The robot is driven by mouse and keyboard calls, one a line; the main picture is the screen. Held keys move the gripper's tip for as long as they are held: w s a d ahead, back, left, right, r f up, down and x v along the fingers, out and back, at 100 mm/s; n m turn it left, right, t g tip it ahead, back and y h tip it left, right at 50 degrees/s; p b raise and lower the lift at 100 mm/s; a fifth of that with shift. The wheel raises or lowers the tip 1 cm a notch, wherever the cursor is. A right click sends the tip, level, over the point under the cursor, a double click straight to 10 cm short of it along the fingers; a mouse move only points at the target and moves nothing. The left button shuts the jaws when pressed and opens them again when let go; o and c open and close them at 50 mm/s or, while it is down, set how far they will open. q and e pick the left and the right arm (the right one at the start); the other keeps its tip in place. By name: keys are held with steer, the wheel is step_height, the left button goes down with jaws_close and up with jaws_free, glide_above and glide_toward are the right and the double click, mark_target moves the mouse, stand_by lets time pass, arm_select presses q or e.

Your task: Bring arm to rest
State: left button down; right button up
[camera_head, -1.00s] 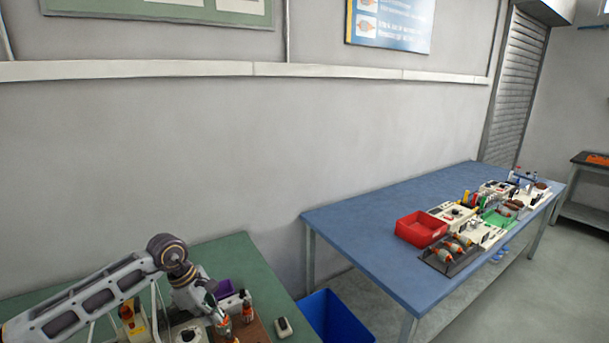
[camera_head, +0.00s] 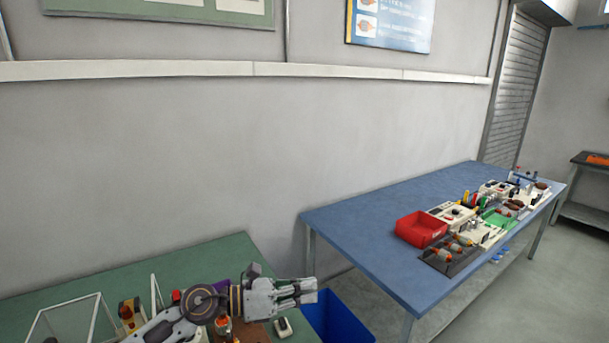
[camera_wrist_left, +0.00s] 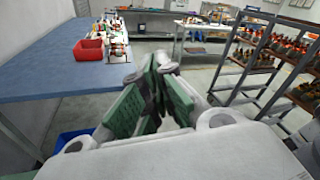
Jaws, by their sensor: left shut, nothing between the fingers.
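My left arm comes in from the lower left in the head view. Its left gripper (camera_head: 305,292) points to the right, above the right edge of the green bench (camera_head: 215,258). The gripper is shut and empty. In the left wrist view the two green-padded fingers (camera_wrist_left: 156,72) come together at their tips, with nothing between them. My right gripper is in neither view.
A blue table (camera_head: 385,205) stands to the right, with a red bin (camera_head: 421,229) and several small devices. A blue bin (camera_head: 342,318) is on the floor between bench and table. The wrist view shows a shelf rack (camera_wrist_left: 270,60) at the right.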

arm_select(q)
steer(key=w+a+r+n+t+y, duration=0.2)
steer(key=a+r+n+t+y, duration=0.15)
steer(key=n+t, duration=0.55)
steer(key=w+a+r+n+t+y, duration=0.25)
steer(key=a+n+t, duration=0.2)
steer(key=n, duration=0.75)
steer(key=s+a+f+n+g+y, duration=0.2)
steer(key=a+f+n+y, duration=0.4)
steer(key=f+n, duration=0.25)
steer(key=s+a+f+n+g+y, duration=0.2)
steer(key=a+f+n+y, duration=0.3)
steer(key=a+f+n, duration=0.3)
steer(key=s+f+n+g, duration=0.45)
steer(key=s+f, duration=0.25)
steer(key=s, duration=0.3)
steer(key=s+f+n+g, duration=0.3)
steer(key=s+f+g, duration=0.35)
steer(key=s, duration=0.35)
step_height(320, 180, down, 33)
steer(key=s, duration=0.3)
steer(key=s+a+f+g, duration=0.1)
steer(key=s+a+f, duration=0.1)
steer(key=s+f, duration=0.8)
steer(key=s+a+f+g, duration=0.1)
steer(key=s+a+f, duration=0.1)
steer(key=s+f, duration=0.8)
steer(key=shift+s+a+m, duration=0.35)
steer(key=shift+s+m, duration=0.05)
steer(key=shift+s, duration=0.7)
